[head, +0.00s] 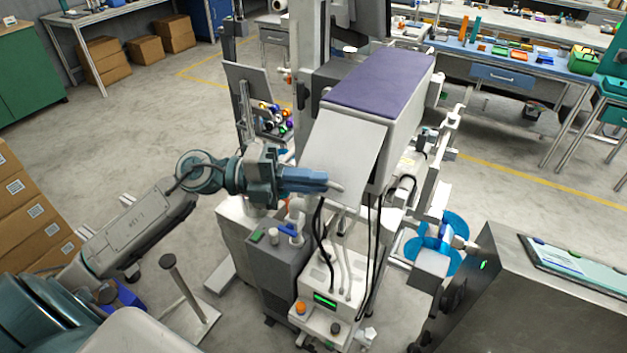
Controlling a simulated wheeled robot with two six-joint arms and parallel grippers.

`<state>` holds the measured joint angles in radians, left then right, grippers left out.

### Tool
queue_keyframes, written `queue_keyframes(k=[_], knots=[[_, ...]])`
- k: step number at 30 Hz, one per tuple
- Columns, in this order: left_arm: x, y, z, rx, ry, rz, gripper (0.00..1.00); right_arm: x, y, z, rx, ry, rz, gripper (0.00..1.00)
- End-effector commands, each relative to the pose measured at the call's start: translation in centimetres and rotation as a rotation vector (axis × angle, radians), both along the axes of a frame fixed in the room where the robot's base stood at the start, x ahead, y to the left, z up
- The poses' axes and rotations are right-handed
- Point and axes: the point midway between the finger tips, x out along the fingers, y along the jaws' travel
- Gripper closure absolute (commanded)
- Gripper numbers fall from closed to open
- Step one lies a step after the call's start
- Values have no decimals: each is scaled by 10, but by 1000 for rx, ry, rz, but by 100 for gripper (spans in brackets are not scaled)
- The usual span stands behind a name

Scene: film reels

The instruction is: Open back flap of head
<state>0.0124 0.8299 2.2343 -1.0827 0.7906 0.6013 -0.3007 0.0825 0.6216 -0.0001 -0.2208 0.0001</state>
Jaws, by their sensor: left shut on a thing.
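The head (408,108) is a white, box-shaped unit with a purple top (380,82), standing at the centre on a machine. Its back flap (345,150) is a plain light-grey panel on the side facing me. The flap slopes down from the top edge, and its right edge stands apart from the head's side wall, with a dark gap there. My left gripper (328,184) reaches in from the left and is shut on the flap near its lower part, by a small pale handle. The fingertips are partly hard to make out. My right gripper is not in view.
Black cables (371,250) hang below the head. A grey unit (275,262) and a white control box (328,290) stand underneath. A steel cabinet (520,300) is at the lower right, near a blue reel (437,238). Cardboard boxes (30,220) stand left; open floor lies behind my left arm.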

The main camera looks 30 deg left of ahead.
Motion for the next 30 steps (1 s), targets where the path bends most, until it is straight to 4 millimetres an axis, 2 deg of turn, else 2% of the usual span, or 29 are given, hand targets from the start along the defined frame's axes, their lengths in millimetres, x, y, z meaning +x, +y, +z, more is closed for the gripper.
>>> queue_keyframes(k=[5, 24, 25, 27, 28, 30], knots=[[2, 0, 12, -1, -4, 4, 100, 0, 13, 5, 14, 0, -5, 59], [3, 1, 17, -2, -4, 7, 100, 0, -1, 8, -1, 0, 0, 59], [3, 1, 17, -2, -4, 7, 87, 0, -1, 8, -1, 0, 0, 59], [3, 1, 17, -2, -4, 7, 74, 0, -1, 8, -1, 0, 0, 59], [3, 1, 17, -2, -4, 6, 69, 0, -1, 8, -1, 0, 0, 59], [3, 1, 17, -1, -3, 5, 69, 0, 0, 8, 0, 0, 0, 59]])
